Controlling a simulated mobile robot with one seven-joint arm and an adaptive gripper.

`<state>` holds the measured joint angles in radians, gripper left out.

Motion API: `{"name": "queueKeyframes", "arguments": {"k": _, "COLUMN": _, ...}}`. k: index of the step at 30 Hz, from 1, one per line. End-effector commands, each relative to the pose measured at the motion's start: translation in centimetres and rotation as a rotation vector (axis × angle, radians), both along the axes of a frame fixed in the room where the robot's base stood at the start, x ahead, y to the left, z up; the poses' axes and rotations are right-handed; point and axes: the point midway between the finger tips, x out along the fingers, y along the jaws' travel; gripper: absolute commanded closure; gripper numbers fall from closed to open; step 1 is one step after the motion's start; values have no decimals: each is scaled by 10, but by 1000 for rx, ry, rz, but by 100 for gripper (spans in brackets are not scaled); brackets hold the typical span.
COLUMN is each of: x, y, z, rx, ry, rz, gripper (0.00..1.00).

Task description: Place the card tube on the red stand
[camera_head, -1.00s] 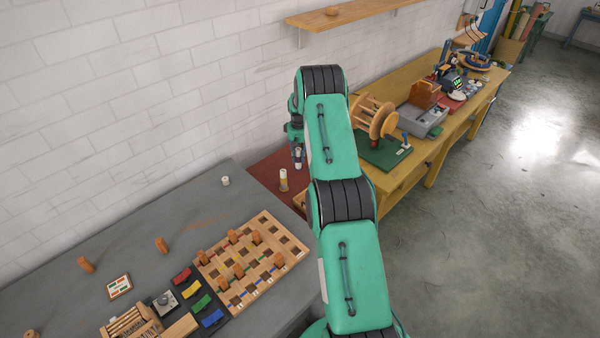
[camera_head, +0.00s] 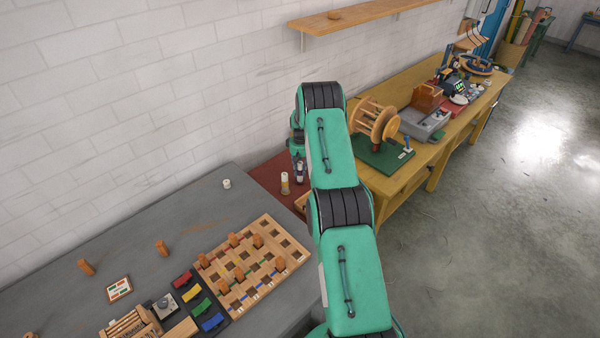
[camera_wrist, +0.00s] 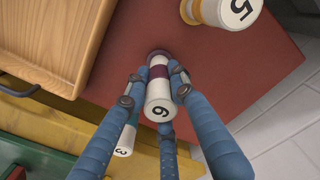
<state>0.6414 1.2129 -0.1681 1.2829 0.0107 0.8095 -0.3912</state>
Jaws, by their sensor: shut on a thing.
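My gripper (camera_wrist: 158,82) has several blue fingers, shut around a white card tube (camera_wrist: 159,107) with a purple band and a "6" on its end. In the wrist view the tube's far end is over the red stand (camera_wrist: 215,75); I cannot tell whether it touches. In the head view the red stand (camera_head: 266,172) is partly hidden by my arm, and my gripper (camera_head: 299,172) is low over it. A tube with an orange band and "5" (camera_wrist: 238,10) stands on the stand; it also shows in the head view (camera_head: 285,184).
A tube marked "3" (camera_wrist: 124,141) is close beside my fingers, partly hidden. A wooden tray (camera_wrist: 88,38) lies left of the held tube. A white brick wall (camera_wrist: 285,125) borders the stand. A grey table (camera_head: 130,240) and yellow bench (camera_head: 435,160) flank it.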

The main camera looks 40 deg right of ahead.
Motion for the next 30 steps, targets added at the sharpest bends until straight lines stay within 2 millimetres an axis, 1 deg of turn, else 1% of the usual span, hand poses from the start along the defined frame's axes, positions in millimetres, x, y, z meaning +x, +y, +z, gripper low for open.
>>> {"name": "queueKeyframes", "arguments": {"k": 3, "x": 0, "y": 0, "z": -7, "rx": 0, "ry": -1, "rz": 0, "gripper": 98}}
{"name": "queueKeyframes", "arguments": {"k": 12, "x": 0, "y": 0, "z": -8, "rx": 0, "ry": -1, "rz": 0, "gripper": 98}}
{"name": "queueKeyframes", "arguments": {"k": 16, "x": 0, "y": 0, "z": -11, "rx": 0, "ry": 0, "rz": 0, "gripper": 98}}
{"name": "queueKeyframes", "arguments": {"k": 17, "x": 0, "y": 0, "z": -11, "rx": 0, "ry": 0, "rz": 0, "gripper": 74}}
{"name": "queueKeyframes", "arguments": {"k": 19, "x": 0, "y": 0, "z": -10, "rx": 0, "ry": 0, "rz": 0, "gripper": 60}}
{"name": "queueKeyframes", "arguments": {"k": 20, "x": 0, "y": 0, "z": -10, "rx": 0, "ry": 0, "rz": 0, "gripper": 57}}
{"name": "queueKeyframes", "arguments": {"k": 30, "x": 0, "y": 0, "z": -9, "rx": 0, "ry": -1, "rz": 0, "gripper": 57}}
